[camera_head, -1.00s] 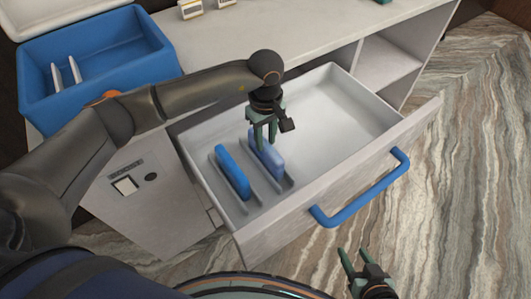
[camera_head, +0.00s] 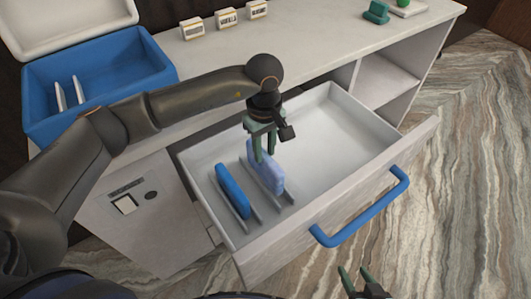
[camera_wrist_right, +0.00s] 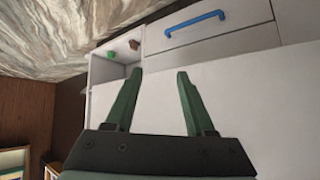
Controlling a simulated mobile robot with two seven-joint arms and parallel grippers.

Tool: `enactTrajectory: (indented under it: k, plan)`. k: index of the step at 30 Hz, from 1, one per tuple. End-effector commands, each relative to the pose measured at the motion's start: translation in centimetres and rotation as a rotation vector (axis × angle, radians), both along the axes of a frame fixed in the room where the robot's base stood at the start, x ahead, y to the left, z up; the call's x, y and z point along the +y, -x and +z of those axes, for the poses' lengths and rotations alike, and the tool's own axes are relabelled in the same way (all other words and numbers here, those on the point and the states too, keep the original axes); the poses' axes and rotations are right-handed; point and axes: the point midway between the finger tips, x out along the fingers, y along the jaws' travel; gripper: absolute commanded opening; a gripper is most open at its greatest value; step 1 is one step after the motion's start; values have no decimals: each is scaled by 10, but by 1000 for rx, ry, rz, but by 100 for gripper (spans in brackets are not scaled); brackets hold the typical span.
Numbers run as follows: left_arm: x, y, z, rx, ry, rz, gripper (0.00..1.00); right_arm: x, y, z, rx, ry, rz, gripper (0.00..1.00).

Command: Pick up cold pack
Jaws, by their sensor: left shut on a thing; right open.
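A light blue cold pack (camera_head: 266,172) stands upright at the slots in the open drawer (camera_head: 330,128). My left gripper (camera_head: 265,155) reaches down from above and is shut on its upper part. The pack's lower edge is near the slot dividers; I cannot tell if it is clear of them. A darker blue cold pack (camera_head: 232,190) stands in the slot to its left, apart from the gripper. My right gripper (camera_head: 357,278) is open and empty at the bottom of the head view; its fingers also show in the right wrist view (camera_wrist_right: 154,100).
A blue cooler box (camera_head: 95,92) with its white lid open stands on the counter at left, two white dividers inside. The drawer front has a blue handle (camera_head: 360,208). The drawer's right part is empty.

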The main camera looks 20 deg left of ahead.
Motion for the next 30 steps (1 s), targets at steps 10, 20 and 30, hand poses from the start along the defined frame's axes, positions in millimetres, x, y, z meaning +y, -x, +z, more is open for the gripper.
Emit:
enactTrajectory:
  k: [10,20,30]
  plan:
    - [3,45,56,-5,-2,-4,0,0,-1,6,1,0,1,55]
    - [6,98,75,-2,-1,-2,0,0,-1,5,-1,2,5,55]
    - [8,128,89,-1,-1,-1,0,1,-1,5,-1,1,6,55]
